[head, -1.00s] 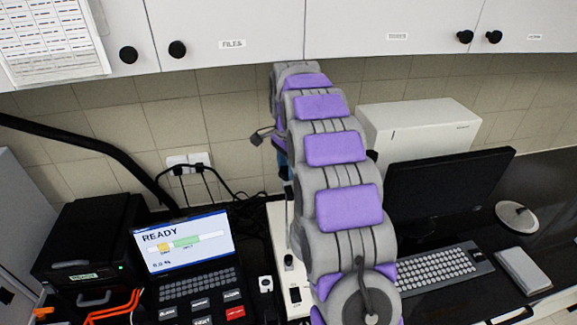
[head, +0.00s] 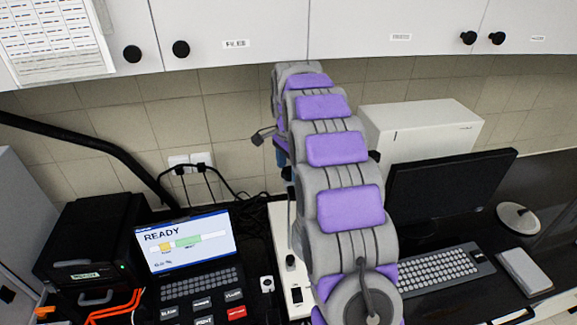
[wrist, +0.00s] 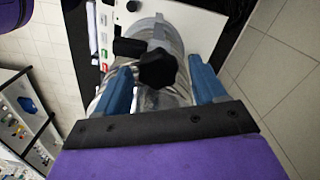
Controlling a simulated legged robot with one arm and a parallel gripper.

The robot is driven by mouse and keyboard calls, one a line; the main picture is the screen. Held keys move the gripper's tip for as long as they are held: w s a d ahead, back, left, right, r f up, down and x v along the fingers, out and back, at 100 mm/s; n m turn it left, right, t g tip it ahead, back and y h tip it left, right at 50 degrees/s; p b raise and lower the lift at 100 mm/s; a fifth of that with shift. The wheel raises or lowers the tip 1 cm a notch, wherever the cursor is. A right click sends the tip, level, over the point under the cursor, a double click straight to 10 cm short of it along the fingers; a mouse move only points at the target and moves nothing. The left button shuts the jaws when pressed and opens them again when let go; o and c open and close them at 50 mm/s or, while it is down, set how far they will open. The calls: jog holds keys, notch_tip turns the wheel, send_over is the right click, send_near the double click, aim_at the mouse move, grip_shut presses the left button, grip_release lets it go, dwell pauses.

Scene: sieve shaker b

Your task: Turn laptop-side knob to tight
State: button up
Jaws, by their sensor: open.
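A black star-shaped knob (wrist: 158,68) shows in the middle of the wrist view, in front of a shiny round metal body (wrist: 165,35). My gripper (wrist: 159,74) has its two blue fingers apart, one on each side of the knob. I cannot tell whether either finger touches it. In the head view my arm covers most of the shaker, and the knob and my gripper are hidden. The laptop (head: 185,245) stands left of my arm with READY on its screen.
A white panel with coloured buttons (wrist: 103,50) lies beside the knob. In the head view, a black box (head: 90,240) stands left of the laptop; a monitor (head: 450,190) and keyboard (head: 437,272) are on the right. White cabinets (head: 400,25) hang above.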

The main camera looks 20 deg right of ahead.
aim_at(289, 169)
jog(key=shift+r, duration=0.1)
jog(key=shift+d+r, duration=0.1)
jog(key=shift+r, duration=0.15)
notch_tip(289, 169, up, 17)
jog(key=p, duration=0.6)
jog(key=shift+f+p, duration=0.2)
jog(key=shift+p, duration=0.2)
jog(key=s+a+f+n+b, duration=0.4)
jog(key=s+f+b, duration=0.5)
jog(key=s+f, duration=0.3)
jog(key=s+a+f+n+g+b, duration=0.1)
jog(key=s+a+f+n+b, duration=0.4)
jog(key=s+f+b, duration=0.4)
jog(key=s+a+f+n+b, duration=0.4)
jog(key=s+f+b, duration=0.5)
jog(key=s+f, duration=0.7)
jog(key=s+n, duration=0.2)
jog(key=s, duration=0.4)
jog(key=shift+s+a+f+n+g, duration=0.15)
jog(key=shift+s+f+n+g, duration=0.25)
jog(key=shift+c, duration=0.3)
